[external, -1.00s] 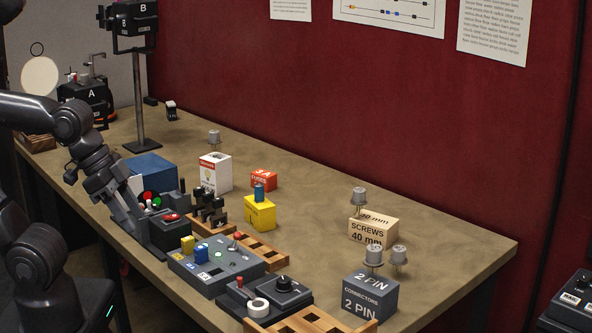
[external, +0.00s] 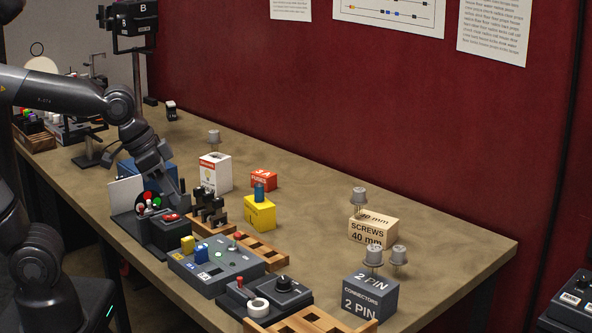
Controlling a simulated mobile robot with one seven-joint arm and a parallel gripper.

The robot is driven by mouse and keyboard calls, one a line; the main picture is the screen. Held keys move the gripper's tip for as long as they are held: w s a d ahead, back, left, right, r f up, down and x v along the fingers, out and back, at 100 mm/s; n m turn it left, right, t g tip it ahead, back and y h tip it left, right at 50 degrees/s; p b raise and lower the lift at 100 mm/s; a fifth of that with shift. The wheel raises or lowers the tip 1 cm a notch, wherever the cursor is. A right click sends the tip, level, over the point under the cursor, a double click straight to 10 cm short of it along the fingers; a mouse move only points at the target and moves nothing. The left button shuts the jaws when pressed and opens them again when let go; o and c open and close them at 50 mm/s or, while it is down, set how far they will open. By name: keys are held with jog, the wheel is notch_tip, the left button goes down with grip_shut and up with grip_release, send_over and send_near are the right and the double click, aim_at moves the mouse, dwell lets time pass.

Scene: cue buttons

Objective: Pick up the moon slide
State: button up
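I cannot make out a moon slide in this view; any slide picture is too small to read or hidden. My gripper (external: 172,186) points down behind the grey device with the round black disc (external: 149,200) of coloured spots, in front of the blue box (external: 130,168). Its fingertips are small and partly hidden, so I cannot tell whether it is open or holds anything. A white upright panel (external: 125,191) stands at the left of the disc device.
A box with a red button (external: 171,217) and a dark clamp rack (external: 209,208) stand close to my gripper. A button panel (external: 216,268) is nearer the camera. A wooden tray (external: 37,142) with coloured items sits far left.

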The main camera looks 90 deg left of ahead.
jog(key=w+a+f+n+y, duration=0.1)
jog(key=w+a+n, duration=0.15)
jog(key=a, duration=0.95)
jog(key=n+g, duration=0.2)
jog(key=n, duration=0.1)
send_near(208, 193)
jog(key=shift+y, duration=0.4)
jog(key=x, duration=0.4)
jog(key=shift+d+f, duration=0.1)
jog(key=shift+d, duration=0.3)
jog(key=shift+x, duration=3.15)
grip_shut()
